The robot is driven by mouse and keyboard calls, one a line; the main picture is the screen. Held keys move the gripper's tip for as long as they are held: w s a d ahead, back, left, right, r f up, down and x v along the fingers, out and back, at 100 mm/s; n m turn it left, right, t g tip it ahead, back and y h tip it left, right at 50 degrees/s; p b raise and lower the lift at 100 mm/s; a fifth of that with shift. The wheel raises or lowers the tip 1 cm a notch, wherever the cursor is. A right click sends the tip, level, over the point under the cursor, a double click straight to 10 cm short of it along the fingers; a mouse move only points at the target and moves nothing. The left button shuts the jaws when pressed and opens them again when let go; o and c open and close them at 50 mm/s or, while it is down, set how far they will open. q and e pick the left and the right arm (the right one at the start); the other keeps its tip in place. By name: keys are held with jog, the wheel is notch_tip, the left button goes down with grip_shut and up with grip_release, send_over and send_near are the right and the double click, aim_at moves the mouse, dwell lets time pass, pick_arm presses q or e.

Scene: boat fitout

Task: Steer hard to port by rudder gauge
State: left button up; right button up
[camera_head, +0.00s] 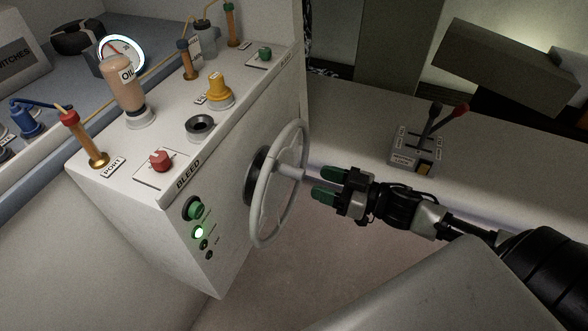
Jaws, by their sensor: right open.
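A pale grey steering wheel (257,227) is mounted on the right-hand face of the white console (240,110). My right gripper (317,184) is open, with green finger pads, just right of the wheel's hub and pointing at it. I cannot tell whether a fingertip touches the hub. A round gauge (122,50) with a bright rim stands at the back left, partly hidden by the oil bottle (124,82); its needle reading is too small to tell. My left gripper does not show.
The console top carries a red knob (161,160) by a PORT label, a yellow valve (219,92), a green knob (265,54) and several upright fittings. A lever box (413,149) with red and black handles stands at right. Floor below the wheel is clear.

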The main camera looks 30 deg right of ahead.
aim_at(294, 174)
jog(key=p+x, duration=0.1)
jog(key=x, duration=0.6)
jog(key=shift+w+a, duration=0.15)
jog(key=shift+a, duration=0.05)
grip_shut()
